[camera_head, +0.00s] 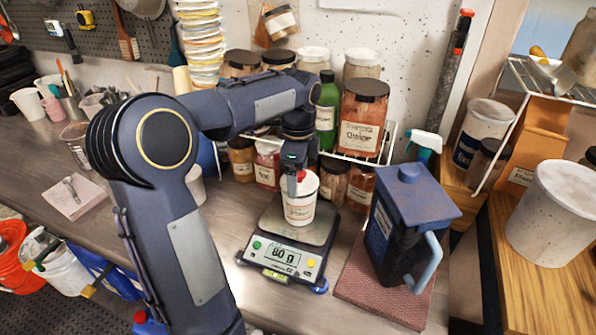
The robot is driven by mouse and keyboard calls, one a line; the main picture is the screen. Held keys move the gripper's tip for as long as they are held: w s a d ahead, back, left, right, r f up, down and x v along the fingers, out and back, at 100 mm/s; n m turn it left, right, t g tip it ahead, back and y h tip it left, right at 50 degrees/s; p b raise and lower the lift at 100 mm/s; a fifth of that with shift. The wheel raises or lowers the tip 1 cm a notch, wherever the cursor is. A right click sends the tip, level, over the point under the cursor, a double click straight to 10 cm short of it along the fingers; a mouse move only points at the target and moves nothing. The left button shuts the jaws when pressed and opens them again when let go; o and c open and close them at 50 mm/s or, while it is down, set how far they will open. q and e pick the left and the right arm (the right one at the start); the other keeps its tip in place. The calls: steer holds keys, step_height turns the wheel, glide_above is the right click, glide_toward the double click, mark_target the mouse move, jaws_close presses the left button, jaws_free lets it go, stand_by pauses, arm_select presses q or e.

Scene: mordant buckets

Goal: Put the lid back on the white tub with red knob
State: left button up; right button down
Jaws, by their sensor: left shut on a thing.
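The white tub (299,211) with a paper label stands upright on the digital scale (285,256), on the bench near the middle of the view. My left gripper (294,184) comes down from above, directly over the tub. It is shut on the lid's red knob (301,175), which shows just beside the fingers. The lid is at the tub's top, partly hidden by the gripper; I cannot tell whether it is seated on the rim or slightly above it. My right gripper is not in view.
A black canister with a blue lid (412,200) stands on a pinkish mat (379,289) right of the scale. Labelled jars, including a large orange one (362,120), and a green bottle (327,108) crowd a wire rack behind the tub. The bench left of my arm has some free room.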

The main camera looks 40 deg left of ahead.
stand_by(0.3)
arm_select(q)
steer(key=o, duration=0.9)
steer(key=shift+c, duration=0.2)
steer(key=shift+r, duration=0.15)
steer(key=shift+r+p, duration=3.35)
steer(key=shift+r, duration=0.05)
jaws_close()
